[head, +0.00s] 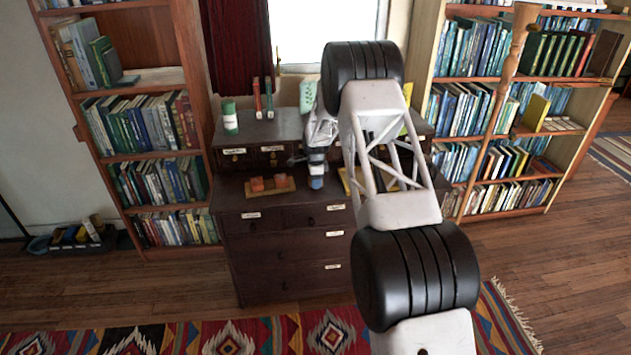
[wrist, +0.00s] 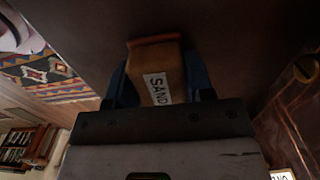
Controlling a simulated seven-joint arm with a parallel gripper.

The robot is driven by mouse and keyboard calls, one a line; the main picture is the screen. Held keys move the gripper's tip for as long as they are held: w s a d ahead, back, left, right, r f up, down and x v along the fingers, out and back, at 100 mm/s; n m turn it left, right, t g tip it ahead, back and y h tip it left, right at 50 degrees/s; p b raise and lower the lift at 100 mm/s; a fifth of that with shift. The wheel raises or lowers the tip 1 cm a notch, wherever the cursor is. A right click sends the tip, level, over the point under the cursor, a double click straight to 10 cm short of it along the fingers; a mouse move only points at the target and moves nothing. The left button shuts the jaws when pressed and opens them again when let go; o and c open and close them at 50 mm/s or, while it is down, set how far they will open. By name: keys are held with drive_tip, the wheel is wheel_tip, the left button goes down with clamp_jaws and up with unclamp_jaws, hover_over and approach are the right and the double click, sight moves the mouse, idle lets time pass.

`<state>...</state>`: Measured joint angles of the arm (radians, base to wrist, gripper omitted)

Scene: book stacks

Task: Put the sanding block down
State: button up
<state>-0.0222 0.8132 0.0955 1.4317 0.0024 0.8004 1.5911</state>
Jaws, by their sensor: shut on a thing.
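The sanding block (wrist: 158,78) is a brown block with a reddish end and a white label reading "SAND". In the wrist view it sits between the blue fingers of my gripper (wrist: 158,88), which is shut on it. In the head view my gripper (head: 316,182) hangs over the front part of the dark wooden dresser (head: 285,217). I cannot make out the block clearly there. How far it is above the dresser surface, or whether it touches, I cannot tell.
A wooden tray (head: 256,194) with reddish blocks lies left of my gripper. A green-and-white can (head: 230,118), two slim bottles (head: 269,98) and a green perforated item (head: 307,96) stand on the raised back. My arm hides much of the dresser's right side.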

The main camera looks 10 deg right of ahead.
drive_tip(key=shift+f, duration=0.1)
drive_tip(key=o, duration=1)
wheel_tip(320, 180, up, 12)
drive_tip(key=shift+r, duration=0.1)
idle(0.8)
